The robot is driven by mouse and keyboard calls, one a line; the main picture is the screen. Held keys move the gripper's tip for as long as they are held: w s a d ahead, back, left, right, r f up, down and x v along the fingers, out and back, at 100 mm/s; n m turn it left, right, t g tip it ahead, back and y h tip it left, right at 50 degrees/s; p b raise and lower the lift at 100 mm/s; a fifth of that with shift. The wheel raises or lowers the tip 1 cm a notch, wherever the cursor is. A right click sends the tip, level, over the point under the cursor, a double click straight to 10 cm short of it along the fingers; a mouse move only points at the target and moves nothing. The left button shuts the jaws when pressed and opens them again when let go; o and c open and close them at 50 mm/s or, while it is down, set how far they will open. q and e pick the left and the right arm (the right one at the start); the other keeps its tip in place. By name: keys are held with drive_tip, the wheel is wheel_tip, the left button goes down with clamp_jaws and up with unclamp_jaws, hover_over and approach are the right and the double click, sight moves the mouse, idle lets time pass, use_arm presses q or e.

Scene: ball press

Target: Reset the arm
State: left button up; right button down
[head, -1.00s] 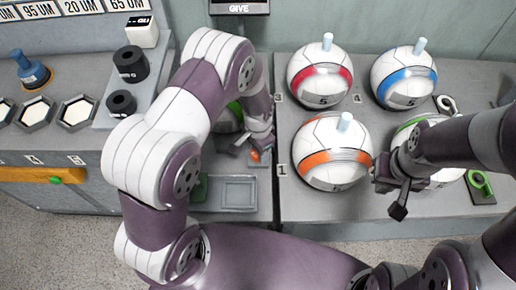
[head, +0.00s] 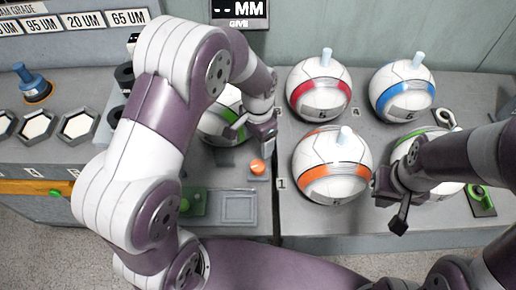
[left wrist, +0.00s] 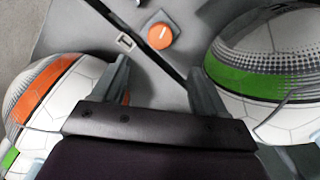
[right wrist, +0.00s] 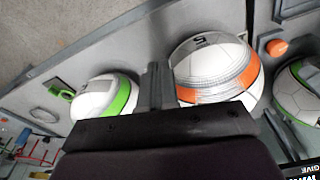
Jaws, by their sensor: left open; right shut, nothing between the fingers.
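My left gripper (head: 252,136) is open and empty. In the head view it hangs over the bench beside a green-striped ball (head: 218,128), partly hidden by my arm. The left wrist view shows its spread fingers (left wrist: 158,66) between that ball (left wrist: 265,75) and the orange-striped ball (left wrist: 45,100). My right gripper (head: 398,218) is shut and empty, in front of another green-striped ball (head: 412,150) that my arm partly covers. In the right wrist view its closed fingers (right wrist: 156,75) show between this ball (right wrist: 105,95) and the orange-striped ball (right wrist: 215,70).
Red-striped (head: 319,88), blue-striped (head: 402,90) and orange-striped (head: 331,165) balls stand on the right bench. An orange knob (head: 257,167) and a square tray (head: 238,207) lie below my left gripper. A display (head: 238,12) hangs behind. Hexagonal pads (head: 76,124) line the left bench.

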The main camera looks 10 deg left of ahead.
use_arm(q)
drive_tip(key=shift+r, duration=0.15)
idle(0.4)
drive_tip(key=s+a+r+n+p, duration=0.1)
drive_tip(key=s+a+r+n, duration=0.2)
drive_tip(key=s, duration=0.3)
drive_tip(key=s+a+r+n+t+p, duration=0.1)
drive_tip(key=s+a+r+n, duration=0.2)
drive_tip(key=s, duration=0.3)
drive_tip(key=shift+r+n, duration=0.9)
drive_tip(key=shift+s, duration=0.1)
